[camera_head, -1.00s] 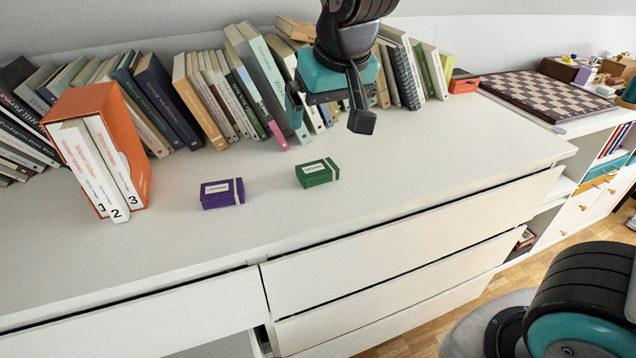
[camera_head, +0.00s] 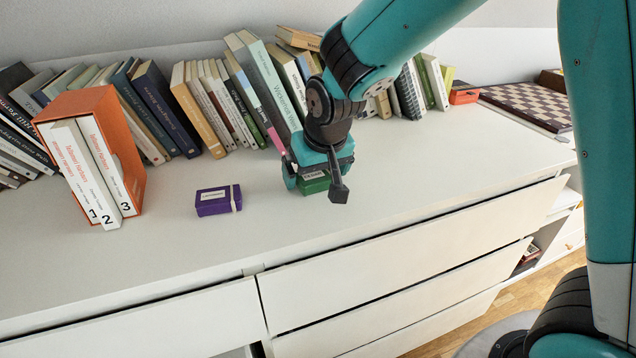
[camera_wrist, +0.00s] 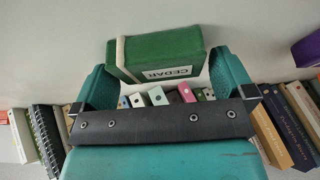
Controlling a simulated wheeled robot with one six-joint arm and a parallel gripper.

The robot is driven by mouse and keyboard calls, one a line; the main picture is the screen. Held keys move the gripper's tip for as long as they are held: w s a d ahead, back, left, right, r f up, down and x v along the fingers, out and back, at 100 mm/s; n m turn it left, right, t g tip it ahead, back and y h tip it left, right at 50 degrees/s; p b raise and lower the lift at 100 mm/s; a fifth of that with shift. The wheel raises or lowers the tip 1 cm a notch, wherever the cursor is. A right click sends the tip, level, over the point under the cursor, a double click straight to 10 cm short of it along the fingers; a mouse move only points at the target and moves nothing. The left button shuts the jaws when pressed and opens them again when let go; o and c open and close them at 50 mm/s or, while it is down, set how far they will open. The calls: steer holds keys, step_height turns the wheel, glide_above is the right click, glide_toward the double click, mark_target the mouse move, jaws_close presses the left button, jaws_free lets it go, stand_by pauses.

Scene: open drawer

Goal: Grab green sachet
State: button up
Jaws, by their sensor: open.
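The green sachet (camera_head: 314,186) is a small box with a white label, lying on the white dresser top. In the head view my gripper hides most of it. In the wrist view the sachet (camera_wrist: 165,55) shows a label reading CEDAR and a pale band, and it sits between my two open fingers. My gripper (camera_head: 318,183) is open and low over the sachet; it also shows in the wrist view (camera_wrist: 163,75). I cannot tell whether a finger touches the sachet.
A purple box (camera_head: 218,200) lies left of the sachet; its edge shows in the wrist view (camera_wrist: 308,50). An orange slipcase (camera_head: 128,150) with books stands further left. A row of books (camera_head: 180,105) lines the wall. The dresser front is clear.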

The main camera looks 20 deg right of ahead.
steer(key=c, duration=0.8)
steer(key=shift+o, duration=0.2)
